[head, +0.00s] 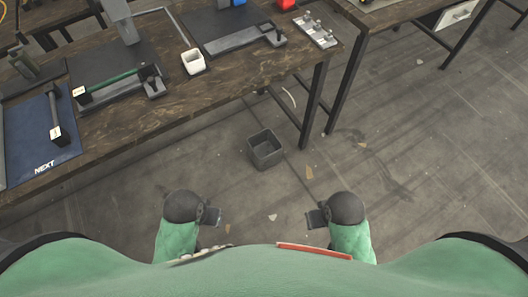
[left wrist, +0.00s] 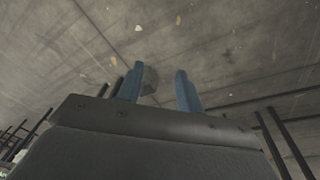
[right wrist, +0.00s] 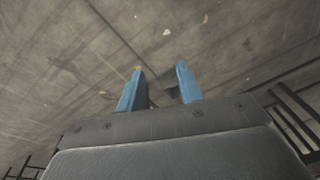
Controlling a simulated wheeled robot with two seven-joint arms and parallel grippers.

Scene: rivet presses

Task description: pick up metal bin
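The metal bin (head: 252,158) is a dark grey, square, open-topped bin. It stands upright on the floor beside the workbench, ahead of my two arms, and looks empty. My left gripper (head: 211,216) is held in front of my body, apart from the bin. In the left wrist view its blue fingers (left wrist: 159,69) are spread with nothing between them, and a dark shape that looks like the bin (left wrist: 150,80) shows beyond them. My right gripper (head: 316,217) mirrors it, and its blue fingers (right wrist: 160,68) are also spread and empty. Only a dark patch shows behind them.
Open floor (head: 430,165) with small scraps lies to the right.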

